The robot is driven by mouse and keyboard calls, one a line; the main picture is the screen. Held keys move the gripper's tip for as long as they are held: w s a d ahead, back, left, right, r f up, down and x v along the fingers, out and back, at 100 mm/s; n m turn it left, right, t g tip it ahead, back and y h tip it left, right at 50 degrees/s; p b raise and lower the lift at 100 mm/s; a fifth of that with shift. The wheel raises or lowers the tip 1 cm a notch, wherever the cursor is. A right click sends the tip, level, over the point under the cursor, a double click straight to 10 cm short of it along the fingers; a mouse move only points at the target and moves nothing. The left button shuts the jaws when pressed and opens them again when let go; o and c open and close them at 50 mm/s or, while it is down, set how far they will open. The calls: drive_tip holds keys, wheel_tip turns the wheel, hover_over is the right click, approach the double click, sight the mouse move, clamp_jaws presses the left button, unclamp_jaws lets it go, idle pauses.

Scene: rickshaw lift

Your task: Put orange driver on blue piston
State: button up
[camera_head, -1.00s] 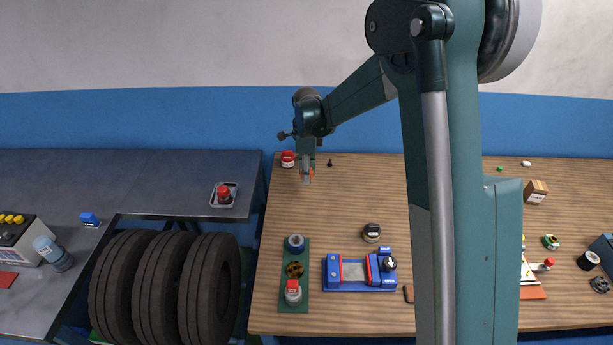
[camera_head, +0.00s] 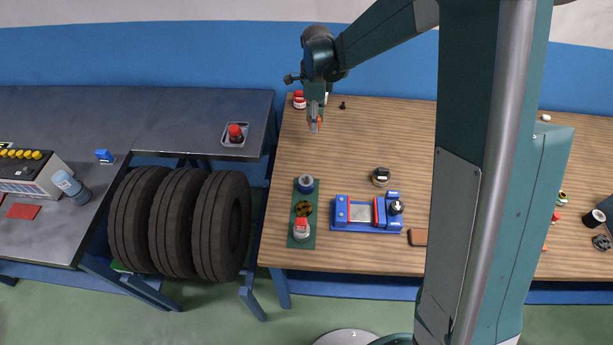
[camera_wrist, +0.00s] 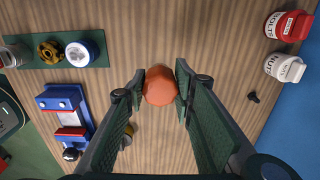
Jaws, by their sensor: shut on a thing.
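My gripper (camera_head: 315,122) is above the back left of the wooden table. It is shut on the orange driver (camera_wrist: 160,86), which shows end-on as a round orange end between the fingers in the wrist view. In the head view the driver is a small orange patch. The round blue part that looks like the blue piston (camera_head: 306,182) stands at the back end of a green mat, well in front of my gripper. In the wrist view this piston (camera_wrist: 90,45) has a pale top and a blue rim. My gripper is apart from it.
The green mat (camera_head: 293,229) also holds a gold ring (camera_head: 303,208) and a red-topped part (camera_head: 302,229). A blue fixture (camera_head: 366,226) is to its right. A red jar (camera_wrist: 288,25) and a white jar (camera_wrist: 285,68) are near the gripper. Bare wood lies between gripper and mat.

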wheel_tip(320, 180, up, 4)
drive_tip(key=p, duration=0.1)
hover_over(306, 180)
drive_tip(key=shift+f, duration=0.2)
drive_tip(key=shift+f, duration=2.8)
drive_tip(key=shift+f, duration=2.1)
drive_tip(key=shift+f, duration=0.15)
drive_tip(key=o, duration=0.9)
